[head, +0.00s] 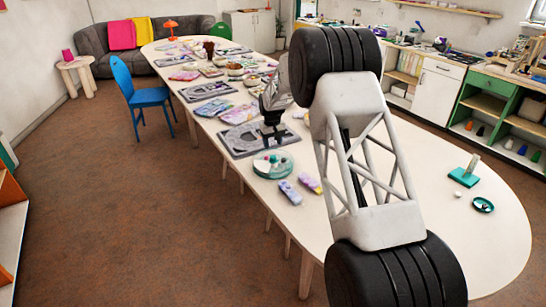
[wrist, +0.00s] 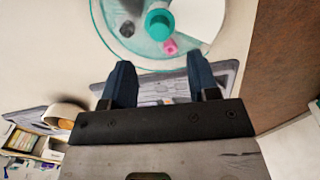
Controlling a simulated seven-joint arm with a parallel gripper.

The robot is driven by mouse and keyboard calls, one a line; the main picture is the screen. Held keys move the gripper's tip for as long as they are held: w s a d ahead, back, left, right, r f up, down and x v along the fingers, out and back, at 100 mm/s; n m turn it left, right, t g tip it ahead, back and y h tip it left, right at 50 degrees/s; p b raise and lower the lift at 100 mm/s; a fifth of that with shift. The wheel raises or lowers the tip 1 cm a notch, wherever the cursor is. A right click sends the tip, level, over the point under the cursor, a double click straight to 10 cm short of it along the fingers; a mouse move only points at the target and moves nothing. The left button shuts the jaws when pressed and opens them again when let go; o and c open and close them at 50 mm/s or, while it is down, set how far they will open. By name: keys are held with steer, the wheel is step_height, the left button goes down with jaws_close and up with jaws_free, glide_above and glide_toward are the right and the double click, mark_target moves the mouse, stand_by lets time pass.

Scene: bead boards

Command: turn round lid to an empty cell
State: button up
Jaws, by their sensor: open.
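The round lid (wrist: 110,45) is a clear teal disc on a round case, with a teal knob (wrist: 159,24) at its middle. A white wedge-shaped area (wrist: 205,18) lies on one side of the knob; I cannot tell whether it is an opening or a solid part. A pink piece (wrist: 170,46) and a dark piece (wrist: 127,28) show near the knob. In the head view the round case (head: 260,172) stands on the long table. My gripper (wrist: 160,63) is open and empty, its fingers apart from the knob. The top of the case is cut off in the wrist view.
A grey board (head: 240,150) lies beside the case. Two purple packets (head: 290,193) lie close to its near side. More boards and packets lie farther along the table. A teal stand (head: 464,177) and a small teal dish (head: 482,205) stand at the right, with bare tabletop around them.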

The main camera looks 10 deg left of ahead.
mark_target(273, 157)
steer(key=shift+f, duration=3.75)
steer(key=shift+c, duration=0.5)
jaws_close()
